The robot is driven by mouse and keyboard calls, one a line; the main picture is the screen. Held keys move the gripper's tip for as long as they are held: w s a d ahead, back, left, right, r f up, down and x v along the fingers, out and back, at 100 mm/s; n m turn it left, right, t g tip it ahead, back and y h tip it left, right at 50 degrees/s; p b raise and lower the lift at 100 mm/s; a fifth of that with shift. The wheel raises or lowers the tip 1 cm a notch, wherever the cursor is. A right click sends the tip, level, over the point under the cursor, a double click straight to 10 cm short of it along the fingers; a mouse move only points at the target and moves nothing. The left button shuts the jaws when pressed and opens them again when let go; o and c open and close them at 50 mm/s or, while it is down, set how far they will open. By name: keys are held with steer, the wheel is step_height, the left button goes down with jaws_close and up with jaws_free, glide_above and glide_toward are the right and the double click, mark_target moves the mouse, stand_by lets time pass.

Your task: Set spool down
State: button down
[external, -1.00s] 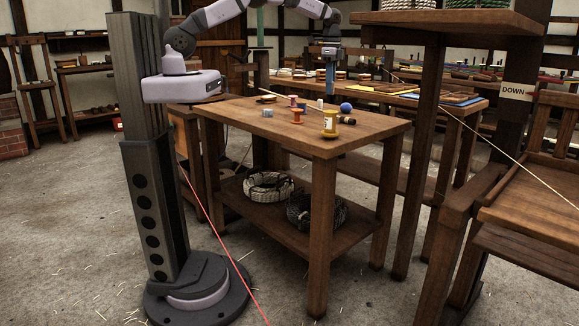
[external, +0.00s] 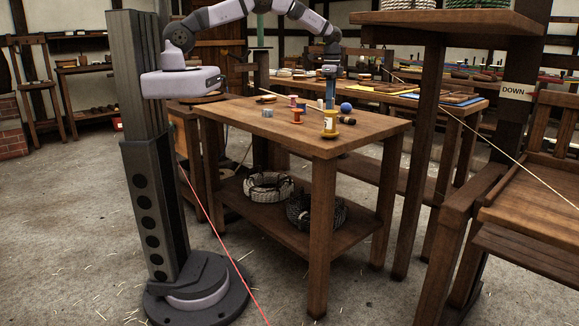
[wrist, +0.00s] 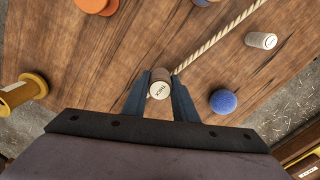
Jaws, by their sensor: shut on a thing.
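My gripper (wrist: 160,92) is shut on a small brown spool (wrist: 160,83) with a pale, lettered end facing the camera. The spool sits between the two blue-grey fingertips, over the wooden table. In the external view my gripper (external: 330,103) points down just above the table top (external: 275,122), behind a yellow spool (external: 330,126). The held spool cannot be made out there. I cannot tell whether its underside touches the wood.
A blue ball (wrist: 223,101) lies right of the fingers, with a pale cylinder (wrist: 261,40) farther up. A rope (wrist: 220,38) runs up-right from beside the spool. A yellow spool (wrist: 22,93) stands left; an orange spool (wrist: 97,4) is at the top. Bare wood lies up-left.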

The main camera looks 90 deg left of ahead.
steer(key=shift+f+p, duration=0.45)
steer(key=shift+f, duration=1.3)
steer(key=shift+f, duration=0.1)
steer(key=shift+f, duration=0.15)
steer(key=c, duration=1.4)
jaws_free()
steer(key=shift+c, duration=0.2)
step_height(320, 180, up, 12)
steer(key=b, duration=0.3)
steer(key=shift+r, duration=0.25)
